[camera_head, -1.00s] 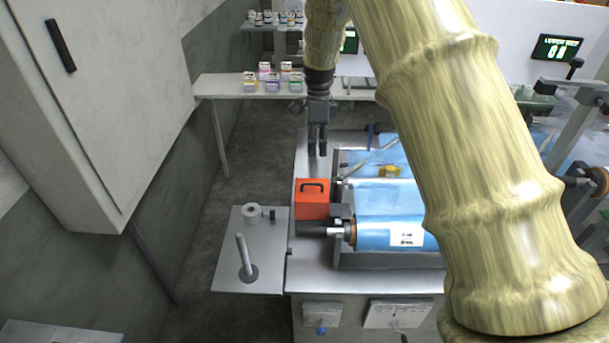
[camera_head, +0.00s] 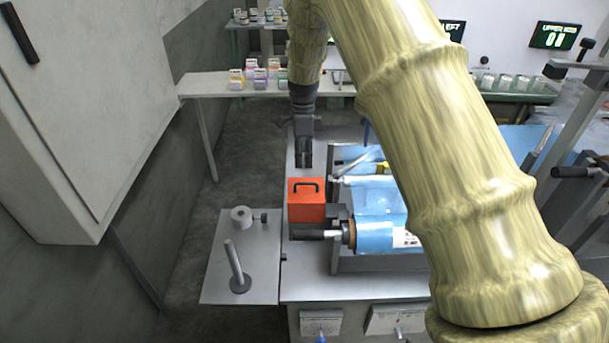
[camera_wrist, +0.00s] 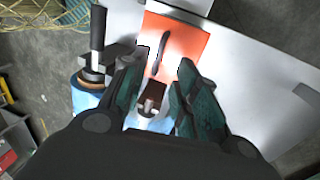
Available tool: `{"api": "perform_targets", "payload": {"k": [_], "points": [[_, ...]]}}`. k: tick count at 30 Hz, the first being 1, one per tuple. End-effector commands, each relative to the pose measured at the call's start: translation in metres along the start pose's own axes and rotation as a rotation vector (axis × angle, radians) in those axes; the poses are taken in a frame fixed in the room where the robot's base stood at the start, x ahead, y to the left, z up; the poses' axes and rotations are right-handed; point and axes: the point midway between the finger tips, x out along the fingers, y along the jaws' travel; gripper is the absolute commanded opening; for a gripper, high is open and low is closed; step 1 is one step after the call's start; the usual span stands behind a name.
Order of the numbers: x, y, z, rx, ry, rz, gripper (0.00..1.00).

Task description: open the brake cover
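The brake cover looks to be the orange box (camera_head: 307,209) with a dark handle (camera_head: 306,185) on its top, at the left end of the blue film roll. It is closed. In the wrist view the orange cover (camera_wrist: 188,40) lies beyond the fingertips, and its dark handle (camera_wrist: 162,53) shows between and just past them. My gripper (camera_head: 304,164) points down above and behind the cover in the head view, apart from the handle. In the wrist view the two fingers of my gripper (camera_wrist: 158,72) are spread with nothing clearly held between them.
A grey side table (camera_head: 220,287) at the left front bears a white tape roll (camera_head: 241,215) and an upright rod (camera_head: 235,265). The blue film roll (camera_head: 376,238) and its shaft lie right of the cover. A white cabinet (camera_head: 90,110) stands at left.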

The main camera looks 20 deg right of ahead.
Motion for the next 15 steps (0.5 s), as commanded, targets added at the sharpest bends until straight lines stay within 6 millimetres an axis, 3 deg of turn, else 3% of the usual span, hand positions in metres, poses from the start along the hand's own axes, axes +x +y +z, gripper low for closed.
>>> {"api": "perform_targets", "payload": {"k": [9,15], "points": [[0.048,0.001,-0.003,0.003,0.000,0.003,0.30],[0.066,0.001,-0.003,0.004,-0.001,0.001,0.30]]}}
